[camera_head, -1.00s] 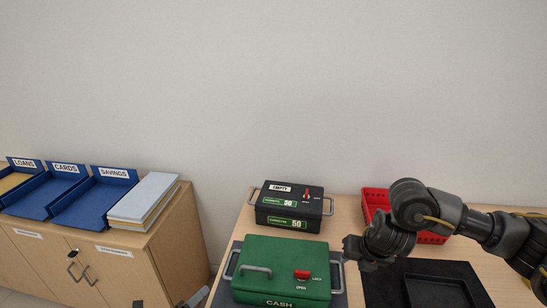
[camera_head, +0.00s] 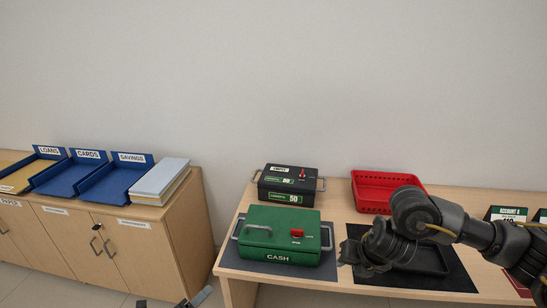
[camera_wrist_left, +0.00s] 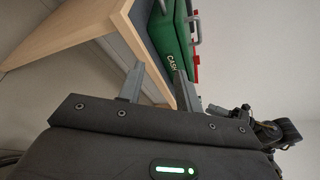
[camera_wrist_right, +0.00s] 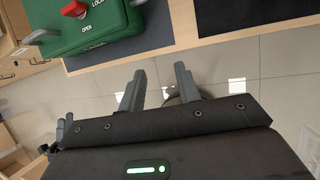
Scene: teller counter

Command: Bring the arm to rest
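My left gripper (camera_head: 172,301) barely shows at the bottom edge of the head view, in front of the table's left end. In the left wrist view its two fingers (camera_wrist_left: 155,82) stand apart with nothing between them. My right arm enters the head view from the right. Its hand (camera_head: 352,252) is in front of the black tray, right of the green cash box (camera_head: 270,222). In the right wrist view the right fingers (camera_wrist_right: 160,85) are apart and empty, with floor behind them.
A black cassette box (camera_head: 262,190) and a red basket (camera_head: 400,180) stand at the back of the table. A black tray (camera_head: 440,262) lies on a dark mat, partly hidden by my right arm. Blue trays (camera_head: 65,183) sit on the left cabinet. Floor shows between cabinet and table.

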